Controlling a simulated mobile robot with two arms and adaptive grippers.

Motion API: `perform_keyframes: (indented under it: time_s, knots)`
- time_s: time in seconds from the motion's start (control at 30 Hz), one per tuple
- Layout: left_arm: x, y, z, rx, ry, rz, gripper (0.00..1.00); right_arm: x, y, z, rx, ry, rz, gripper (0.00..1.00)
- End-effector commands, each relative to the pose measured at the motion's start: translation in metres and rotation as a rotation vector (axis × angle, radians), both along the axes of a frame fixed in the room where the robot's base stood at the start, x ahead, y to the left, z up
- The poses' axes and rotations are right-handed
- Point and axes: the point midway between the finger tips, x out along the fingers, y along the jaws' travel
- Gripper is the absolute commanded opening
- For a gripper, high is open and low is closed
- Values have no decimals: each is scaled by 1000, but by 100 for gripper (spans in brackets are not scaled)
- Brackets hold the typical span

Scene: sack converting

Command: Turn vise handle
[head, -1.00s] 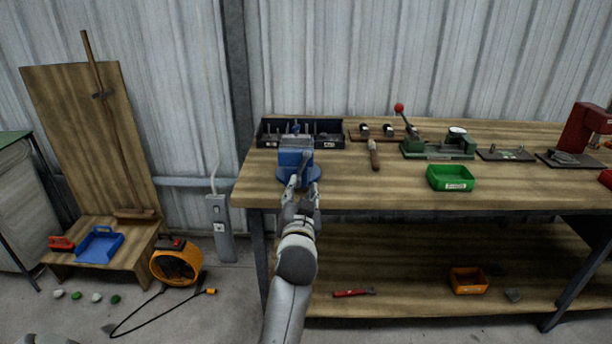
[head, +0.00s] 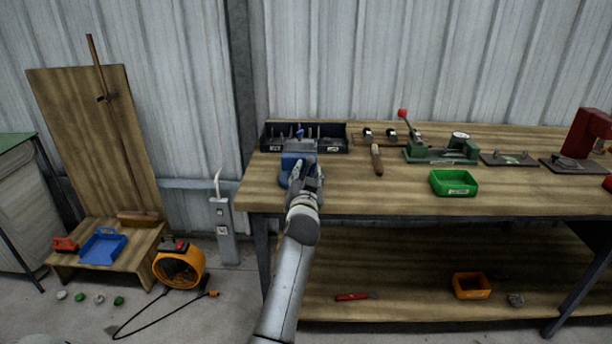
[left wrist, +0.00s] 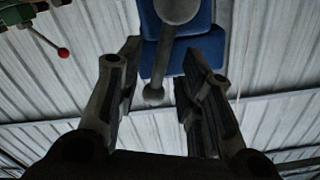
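The blue vise (head: 289,161) stands at the left front edge of the workbench. My left gripper (head: 305,175) is in front of it and hides part of its body. In the left wrist view, the vise (left wrist: 207,48) shows beyond the fingers, with its round grey screw end at the top. The grey vise handle (left wrist: 158,72) hangs from that screw end, slightly tilted, with a ball at its lower end. My left gripper (left wrist: 158,72) is open, one finger on each side of the handle, with visible gaps to both. My right gripper is not in view.
A black tool tray (head: 333,138) sits behind the vise. A file (head: 376,160), a green toggle press (head: 440,149) and a green bin (head: 453,183) stand to the right on the workbench (head: 400,200).

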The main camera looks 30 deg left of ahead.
Motion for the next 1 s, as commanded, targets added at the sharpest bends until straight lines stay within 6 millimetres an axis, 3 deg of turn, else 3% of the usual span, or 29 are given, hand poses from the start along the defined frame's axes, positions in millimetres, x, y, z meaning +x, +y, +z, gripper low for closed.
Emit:
perform_keyframes:
  time_s: [0.17, 0.47, 0.83, 1.0]
  knots:
    - [0, 0, 0, 0, 0, 0, 35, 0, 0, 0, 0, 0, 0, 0]
    - [0, 0, 0, 0, 0, 0, 0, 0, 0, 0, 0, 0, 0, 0]
    - [0, 1, 0, -6, -3, 0, 0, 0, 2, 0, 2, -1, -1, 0]
    - [-1, 11, 1, -40, -24, 1, 0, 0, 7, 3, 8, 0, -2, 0]
